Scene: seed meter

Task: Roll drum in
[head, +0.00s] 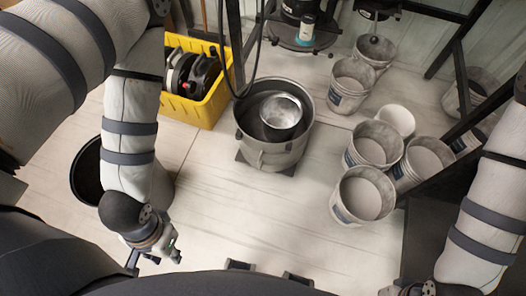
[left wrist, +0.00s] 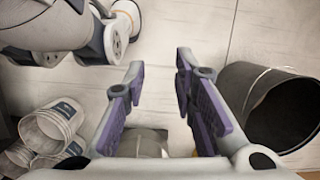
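A wide grey drum (head: 270,152) stands upright on a dark square base on the floor, with a shiny metal bowl (head: 281,112) inside its open top. A dark open drum (head: 87,172) stands at the left, partly hidden behind my left arm; it also shows at the right of the left wrist view (left wrist: 235,85). I cannot tell which one the task means. My left gripper (head: 160,256) is low, in front of the dark drum and to its right. In the left wrist view its purple-padded fingers (left wrist: 157,67) are apart with nothing held. My right gripper is mostly cut off at the bottom right.
A yellow crate (head: 207,111) with black reels stands behind, left of the grey drum. Several pale buckets (head: 362,196) stand at the right, near dark metal posts. A black cable hangs above the grey drum. The floor (head: 235,215) between the left gripper and the buckets is clear.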

